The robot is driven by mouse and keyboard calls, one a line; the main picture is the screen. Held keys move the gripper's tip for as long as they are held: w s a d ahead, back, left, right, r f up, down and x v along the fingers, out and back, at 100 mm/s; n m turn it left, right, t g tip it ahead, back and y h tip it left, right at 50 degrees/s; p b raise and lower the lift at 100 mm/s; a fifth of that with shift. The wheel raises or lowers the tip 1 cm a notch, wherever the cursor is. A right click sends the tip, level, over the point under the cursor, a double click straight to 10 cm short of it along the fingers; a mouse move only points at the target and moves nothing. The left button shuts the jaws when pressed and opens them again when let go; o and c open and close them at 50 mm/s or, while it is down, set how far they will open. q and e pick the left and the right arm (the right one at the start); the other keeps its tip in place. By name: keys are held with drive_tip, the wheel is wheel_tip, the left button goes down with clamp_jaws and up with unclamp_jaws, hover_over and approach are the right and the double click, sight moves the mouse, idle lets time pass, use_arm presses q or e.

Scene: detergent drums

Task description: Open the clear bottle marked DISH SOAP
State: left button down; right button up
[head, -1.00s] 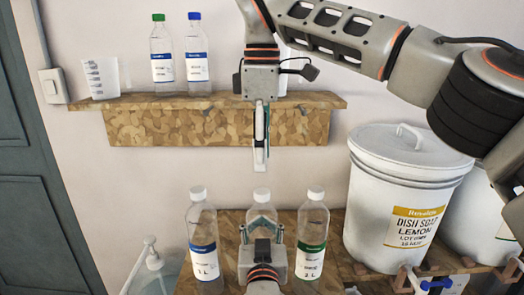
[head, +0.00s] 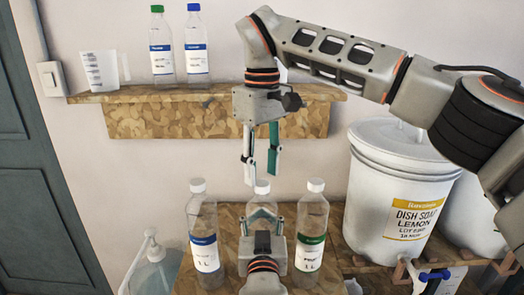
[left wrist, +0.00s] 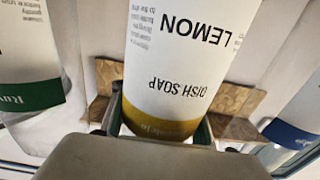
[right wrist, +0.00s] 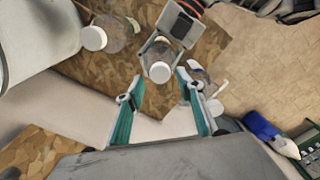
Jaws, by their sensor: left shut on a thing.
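The clear DISH SOAP bottle (head: 262,201) stands upright in the middle of three bottles on the lower wooden shelf, its white cap (head: 262,187) on. In the left wrist view its label (left wrist: 180,70) reads DISH SOAP LEMON, upside down, above a yellow band. My left gripper (head: 264,215) is shut around this bottle below the cap. My right gripper (head: 260,178) hangs fingers down just above the cap, open and empty. In the right wrist view the cap (right wrist: 160,72) shows beyond and between the two spread fingers, apparently not touched by them.
A blue-labelled bottle (head: 204,245) stands left and a green-labelled bottle (head: 311,245) right, both close by. A large white drum (head: 395,190) is at the right. The upper shelf (head: 215,122) holds a jug (head: 101,70) and more bottles. A pump bottle (head: 155,265) is lower left.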

sight(262, 186)
drive_tip(key=shift+f, duration=1.3)
